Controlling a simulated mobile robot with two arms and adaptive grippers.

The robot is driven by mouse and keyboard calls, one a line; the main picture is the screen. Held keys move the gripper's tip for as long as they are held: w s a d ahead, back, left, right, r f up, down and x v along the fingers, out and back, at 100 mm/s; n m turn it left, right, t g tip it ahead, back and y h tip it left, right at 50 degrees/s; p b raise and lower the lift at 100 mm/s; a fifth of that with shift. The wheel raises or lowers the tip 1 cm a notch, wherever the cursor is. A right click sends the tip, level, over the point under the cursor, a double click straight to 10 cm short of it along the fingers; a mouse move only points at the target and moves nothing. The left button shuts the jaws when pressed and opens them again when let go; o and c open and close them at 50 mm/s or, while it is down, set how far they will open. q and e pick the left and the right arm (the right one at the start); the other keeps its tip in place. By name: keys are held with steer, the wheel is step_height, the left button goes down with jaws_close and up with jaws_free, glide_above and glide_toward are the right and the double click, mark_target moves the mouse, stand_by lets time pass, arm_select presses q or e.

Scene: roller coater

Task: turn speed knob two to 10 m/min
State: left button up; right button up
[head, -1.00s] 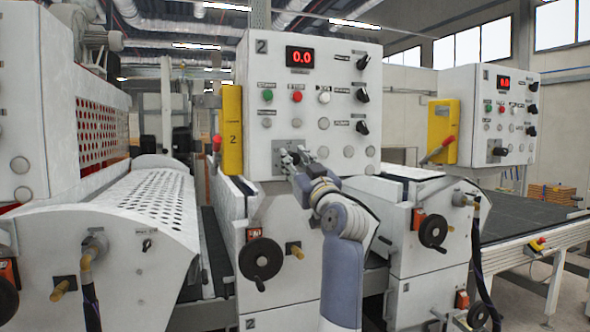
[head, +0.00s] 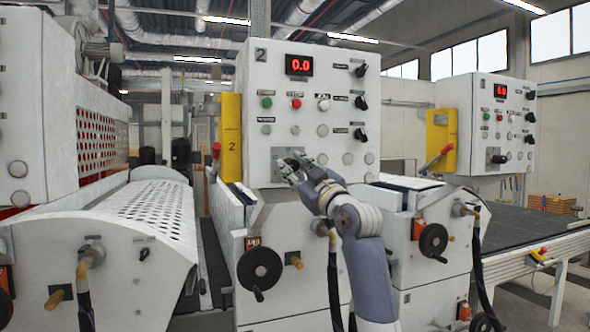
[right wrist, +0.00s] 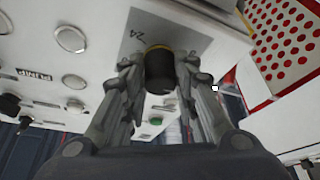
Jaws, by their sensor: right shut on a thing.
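The control panel marked 2 (head: 310,145) stands in the middle of the head view, its red display (head: 299,65) reading 0.0. My right gripper (head: 291,164) is at the grey plate on the panel's lower left. In the right wrist view, my right gripper (right wrist: 158,68) is shut on a black knob (right wrist: 159,72) with a yellow ring at its base. One finger lies on each side of the knob. In the head view my gripper mostly hides this knob. My left gripper is not in view.
Several black switches (head: 361,102) line the panel's right side. Green (head: 267,102) and red (head: 297,103) buttons sit above my gripper. A yellow box (head: 231,138) with a red handle is at the panel's left. A handwheel (head: 260,268) is below. A similar panel (head: 480,125) stands right.

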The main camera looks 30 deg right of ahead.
steer(key=o, duration=1)
steer(key=shift+o, duration=0.2)
steer(key=shift+s, duration=0.1)
steer(key=v, duration=1.1)
steer(key=shift+s+f, duration=0.15)
steer(key=shift+s, duration=0.25)
